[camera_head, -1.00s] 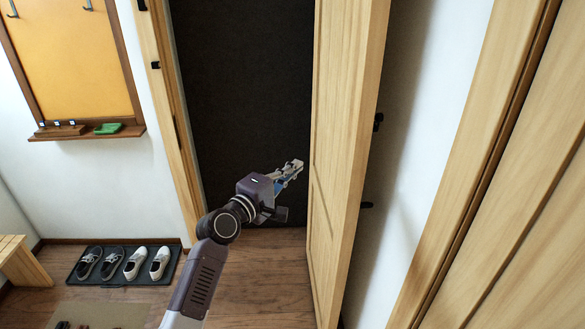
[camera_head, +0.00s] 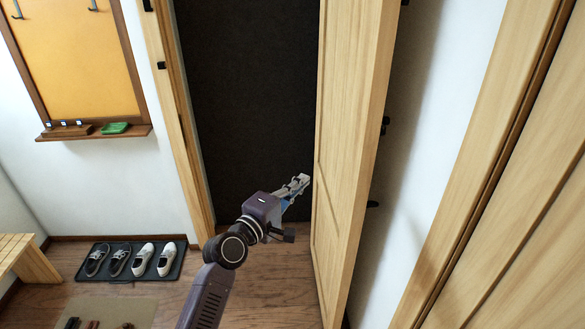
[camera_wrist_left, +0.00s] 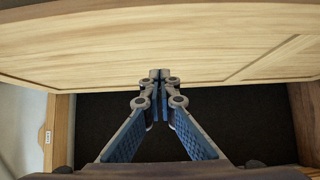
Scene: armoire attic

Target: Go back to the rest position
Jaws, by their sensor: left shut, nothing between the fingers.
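My left gripper (camera_head: 302,180) is shut and empty. In the head view it is in front of the dark doorway, just left of the open wooden door (camera_head: 347,150). In the left wrist view the fingertips (camera_wrist_left: 160,75) meet, and the door panel (camera_wrist_left: 150,45) spans the top of the picture close beyond them. I cannot tell whether the tips touch the door. My right gripper is not in view.
The dark doorway (camera_head: 250,100) lies behind my left arm. A shoe tray (camera_head: 100,274) with two pairs of shoes is on the floor at left, near a wooden bench (camera_head: 32,262). A shelf (camera_head: 95,132) is on the wall. Wooden panels (camera_head: 530,190) stand at right.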

